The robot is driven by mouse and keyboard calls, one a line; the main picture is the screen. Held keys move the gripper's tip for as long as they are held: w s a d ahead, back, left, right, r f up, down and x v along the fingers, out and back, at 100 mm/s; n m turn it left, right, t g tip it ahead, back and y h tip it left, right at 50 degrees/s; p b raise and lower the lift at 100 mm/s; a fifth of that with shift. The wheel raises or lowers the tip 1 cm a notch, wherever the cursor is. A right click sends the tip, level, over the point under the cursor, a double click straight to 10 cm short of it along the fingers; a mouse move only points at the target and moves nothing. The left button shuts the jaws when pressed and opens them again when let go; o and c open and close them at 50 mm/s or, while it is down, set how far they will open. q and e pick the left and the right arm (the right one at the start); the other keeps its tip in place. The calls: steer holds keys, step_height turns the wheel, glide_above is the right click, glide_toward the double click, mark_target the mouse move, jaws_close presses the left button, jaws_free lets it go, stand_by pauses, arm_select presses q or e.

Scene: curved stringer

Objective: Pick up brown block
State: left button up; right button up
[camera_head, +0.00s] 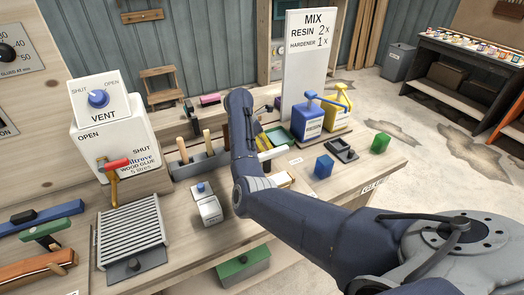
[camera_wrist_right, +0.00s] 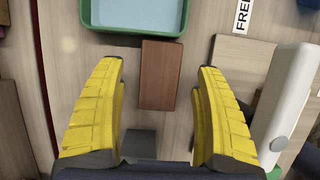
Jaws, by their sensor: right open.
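The brown block (camera_wrist_right: 159,75) lies on the wooden bench top in the right wrist view, just below a green tray. My right gripper (camera_wrist_right: 161,66) is open, with its yellow fingers spread on either side of the block. A gap shows between the block and each finger, and nothing is held. I cannot tell how high the fingers are above the bench. In the head view I cannot make out the brown block; my right arm covers part of the bench there. My left gripper is not in view.
The green tray (camera_wrist_right: 180,22) is close above the block, and a white bar-like object (camera_wrist_right: 287,105) lies right of the fingers. In the head view, a blue block (camera_head: 323,166) and a green block (camera_head: 380,143) stand on the bench's right, near blue (camera_head: 308,122) and yellow (camera_head: 337,113) containers.

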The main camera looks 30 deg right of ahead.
mark_target(264, 146)
steer(key=shift+x, duration=1.55)
steer(key=shift+r, duration=0.1)
steer(key=c, duration=1.3)
